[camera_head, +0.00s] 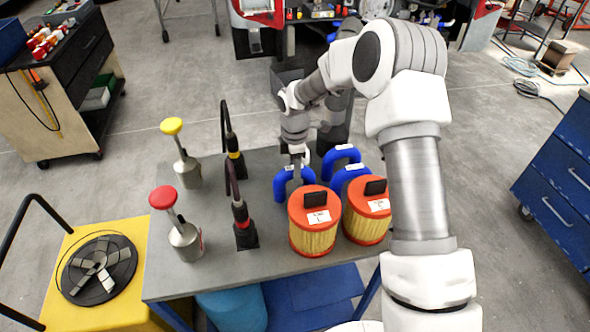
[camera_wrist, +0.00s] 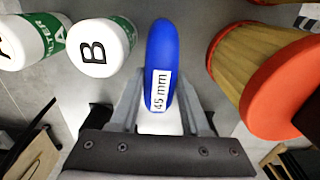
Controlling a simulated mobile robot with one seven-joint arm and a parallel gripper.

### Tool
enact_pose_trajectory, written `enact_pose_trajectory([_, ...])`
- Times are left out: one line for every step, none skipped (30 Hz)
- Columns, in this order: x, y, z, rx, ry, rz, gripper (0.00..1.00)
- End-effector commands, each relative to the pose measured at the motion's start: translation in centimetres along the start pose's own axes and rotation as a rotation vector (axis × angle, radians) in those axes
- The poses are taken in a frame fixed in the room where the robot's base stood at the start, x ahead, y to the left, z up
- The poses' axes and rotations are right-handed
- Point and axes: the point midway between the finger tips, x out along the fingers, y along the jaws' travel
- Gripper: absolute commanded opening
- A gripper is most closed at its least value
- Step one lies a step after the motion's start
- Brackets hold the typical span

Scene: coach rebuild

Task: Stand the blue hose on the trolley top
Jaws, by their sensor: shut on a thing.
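My gripper (camera_head: 297,168) points down over the middle of the grey trolley top (camera_head: 270,248) and is shut on a blue hose (camera_head: 281,184). This hose is an upright arch with its ends down; I cannot tell whether they touch the top. In the wrist view the hose (camera_wrist: 161,50) lies between my fingers (camera_wrist: 162,105), and its white label reads 45 mm. Two more blue arched hoses, one farther back (camera_head: 341,153) and one nearer (camera_head: 349,174), stand just to the right. My gripper hides part of the held hose.
Two orange-topped filters, left (camera_head: 314,222) and right (camera_head: 366,212), stand close in front. Cans with yellow (camera_head: 187,168) and red (camera_head: 184,237) caps and two black upright tools (camera_head: 235,160) (camera_head: 243,225) stand left. Bare top lies between the tools and the left filter.

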Motion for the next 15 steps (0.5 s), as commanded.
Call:
enact_pose_trajectory([-0.11, 0.04, 0.00, 0.000, 0.000, 0.001, 0.00])
enact_pose_trajectory([-0.11, 0.04, 0.00, 0.000, 0.000, 0.001, 0.00])
enact_pose_trajectory([-0.09, 0.04, 0.00, 0.000, 0.000, 0.001, 0.00])
enact_pose_trajectory([-0.03, 0.04, 0.00, 0.000, 0.000, 0.001, 0.00])
enact_pose_trajectory([0.07, 0.03, 0.00, 0.000, 0.000, 0.001, 0.00])
enact_pose_trajectory([0.23, 0.03, 0.00, 0.000, 0.000, 0.001, 0.00])
enact_pose_trajectory([0.20, 0.01, 0.00, 0.000, 0.000, 0.000, 0.50])
enact_pose_trajectory([0.15, 0.01, 0.00, 0.000, 0.000, 0.000, 0.55])
enact_pose_trajectory([0.15, 0.01, 0.00, 0.000, 0.000, 0.000, 0.63])
enact_pose_trajectory([0.15, 0.01, 0.00, 0.000, 0.000, 0.000, 0.68])
enact_pose_trajectory([0.15, 0.01, 0.00, 0.000, 0.000, 0.000, 0.73])
enact_pose_trajectory([0.14, 0.01, 0.00, 0.000, 0.000, 0.000, 0.76])
enact_pose_trajectory([0.14, 0.01, 0.00, 0.000, 0.000, 0.000, 0.76])
enact_pose_trajectory([0.14, 0.01, 0.00, 0.000, 0.000, 0.000, 0.76])
enact_pose_trajectory([0.14, 0.01, 0.00, 0.000, 0.000, 0.000, 0.76])
